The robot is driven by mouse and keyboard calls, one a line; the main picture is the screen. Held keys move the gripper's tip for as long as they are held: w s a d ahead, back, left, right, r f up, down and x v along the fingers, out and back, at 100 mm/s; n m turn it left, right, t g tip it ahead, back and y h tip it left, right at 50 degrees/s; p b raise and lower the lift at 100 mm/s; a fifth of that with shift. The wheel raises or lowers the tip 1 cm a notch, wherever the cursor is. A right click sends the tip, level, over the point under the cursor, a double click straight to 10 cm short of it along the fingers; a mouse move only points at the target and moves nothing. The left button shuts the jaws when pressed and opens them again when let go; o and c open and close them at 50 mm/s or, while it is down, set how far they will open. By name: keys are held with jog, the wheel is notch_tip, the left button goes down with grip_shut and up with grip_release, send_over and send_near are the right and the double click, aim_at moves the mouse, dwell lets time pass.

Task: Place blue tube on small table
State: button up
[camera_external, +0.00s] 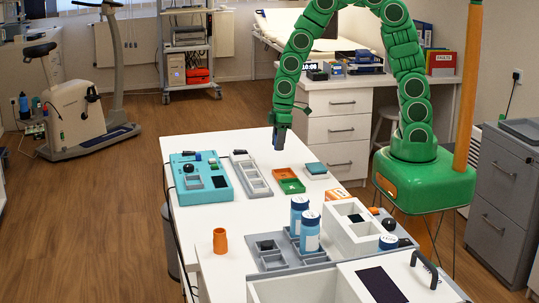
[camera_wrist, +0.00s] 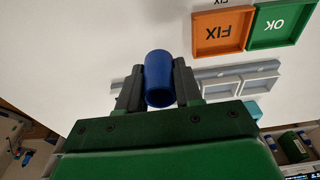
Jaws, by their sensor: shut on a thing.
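My gripper (camera_external: 279,138) hangs above the far part of the white table (camera_external: 215,141), with its fingers pointing down. In the wrist view its dark fingers (camera_wrist: 158,82) are shut on the blue tube (camera_wrist: 158,70), one on each side. The tube is a short, hollow cylinder with its open end toward the camera. The white tabletop shows beneath it. In the external view the tube is too small and dark to make out clearly. I cannot tell which surface is the small table.
A grey compartment tray (camera_external: 250,176) and a teal box (camera_external: 206,179) are to the left. Blue-white bottles (camera_external: 310,233) and an orange cup (camera_external: 220,241) stand nearer the camera.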

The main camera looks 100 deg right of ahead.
aim_at(269, 167)
jog(key=shift+w+d+f, duration=0.25)
jog(key=shift+w+f, duration=0.45)
jog(key=shift+f, duration=0.2)
jog(key=shift+w+d+f, duration=0.2)
jog(key=shift+w+f, duration=0.45)
jog(key=shift+f, duration=1.7)
jog(key=shift+f, duration=0.1)
jog(key=o, duration=1.1)
